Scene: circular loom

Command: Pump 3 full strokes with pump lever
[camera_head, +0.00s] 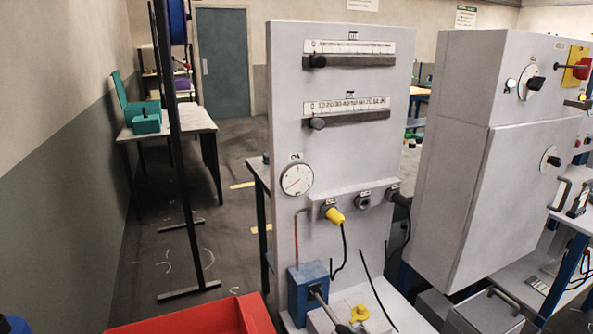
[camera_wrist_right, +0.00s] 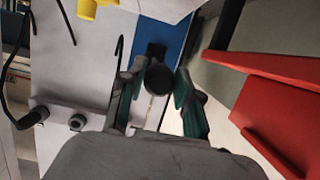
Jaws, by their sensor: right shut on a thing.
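The pump is a blue block (camera_head: 307,290) at the foot of the grey panel in the head view. Its pump lever (camera_head: 325,307) slants down toward the bottom edge and ends in a dark grip. In the right wrist view my right gripper (camera_wrist_right: 156,88) has a teal-padded finger on each side of the lever's dark round end (camera_wrist_right: 158,76) and is shut on it. The blue pump body (camera_wrist_right: 165,38) shows behind it. My right gripper cannot be made out in the head view, and my left gripper is not in view.
A red bin (camera_head: 195,318) stands left of the pump, its wall (camera_wrist_right: 275,110) close beside the right gripper. A pressure gauge (camera_head: 297,179), yellow plug (camera_head: 334,214) and yellow knob (camera_head: 359,313) are nearby. Black cables hang right of the pump. A grey cabinet (camera_head: 470,150) stands to the right.

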